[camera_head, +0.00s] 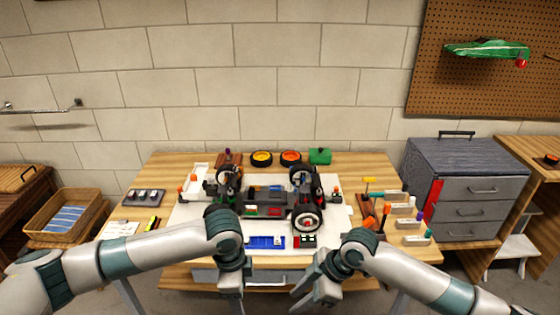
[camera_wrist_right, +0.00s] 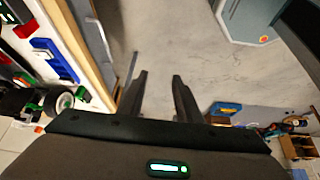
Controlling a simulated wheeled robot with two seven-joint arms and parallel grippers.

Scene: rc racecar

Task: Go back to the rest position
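The RC racecar chassis (camera_head: 265,198) stands on a white mat (camera_head: 190,235) on the wooden workbench (camera_head: 165,172), with black wheels. My right gripper (camera_head: 305,291) hangs in front of the bench's near edge at lower centre. In the right wrist view its two dark fingers (camera_wrist_right: 160,80) are apart with only floor between them, so it is open and empty. My left gripper (camera_head: 231,292) points down in front of the bench, left of the right one. It is seen edge-on, so its opening is not clear. No object shows in it.
Loose wheels (camera_head: 290,158), a green box (camera_head: 320,156) and a blue part (camera_head: 265,242) lie on the bench. Handled tools (camera_head: 378,215) stand at its right. A grey drawer cabinet (camera_head: 470,180) is further right, a wicker basket (camera_head: 68,212) at left. The right wrist view shows open floor (camera_wrist_right: 165,30).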

